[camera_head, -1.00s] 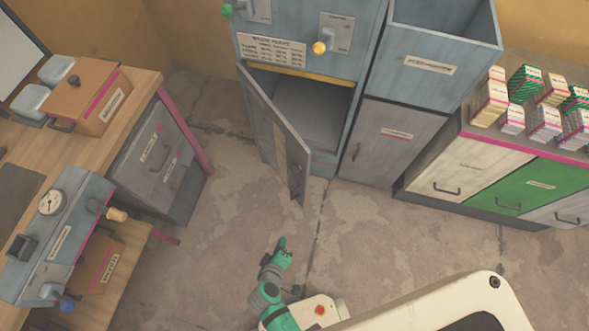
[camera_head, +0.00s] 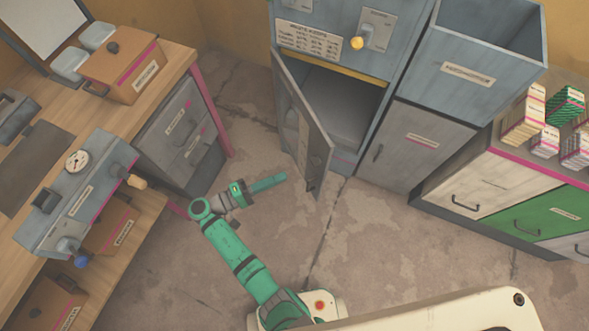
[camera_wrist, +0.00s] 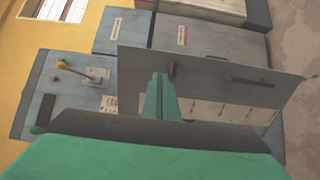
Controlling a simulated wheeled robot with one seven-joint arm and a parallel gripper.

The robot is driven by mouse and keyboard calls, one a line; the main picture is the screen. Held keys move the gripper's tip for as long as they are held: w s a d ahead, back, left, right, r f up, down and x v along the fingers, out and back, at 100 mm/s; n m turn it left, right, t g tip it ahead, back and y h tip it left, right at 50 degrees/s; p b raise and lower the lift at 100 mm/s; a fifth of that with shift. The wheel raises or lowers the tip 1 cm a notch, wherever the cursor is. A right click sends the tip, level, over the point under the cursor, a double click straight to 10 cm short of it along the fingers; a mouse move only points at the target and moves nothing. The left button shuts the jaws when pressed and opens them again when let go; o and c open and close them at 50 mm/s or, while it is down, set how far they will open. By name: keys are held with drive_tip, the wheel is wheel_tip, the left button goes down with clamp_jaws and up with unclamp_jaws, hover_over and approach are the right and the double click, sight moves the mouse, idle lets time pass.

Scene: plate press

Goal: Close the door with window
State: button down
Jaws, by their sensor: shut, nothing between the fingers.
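The grey door with window (camera_head: 308,132) stands open from the blue-grey cabinet (camera_head: 345,161), hinged at the left of its opening. A dark handle sits low near its free edge. My green gripper (camera_head: 284,177) is shut and empty, at the outer left side of the door near its lower part. In the wrist view the door (camera_wrist: 220,85) spans the middle, with a narrow window slot and a dark handle. My gripper fingers (camera_wrist: 157,80) point at the door beside the handle; I cannot tell if they touch it.
A wooden workbench (camera_head: 165,85) with a gauge device (camera_head: 75,200) and a grey drawer unit (camera_head: 178,130) stands at left. A grey bin cabinet (camera_head: 415,150) and a drawer chest (camera_head: 470,180) stand at right. The floor before the cabinet is clear.

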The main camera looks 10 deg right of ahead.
sight(323, 159)
drive_tip(key=x, duration=1.3)
drive_tip(key=shift+w, duration=0.1)
drive_tip(key=shift+w+d, duration=0.1)
drive_tip(key=shift+d, duration=0.05)
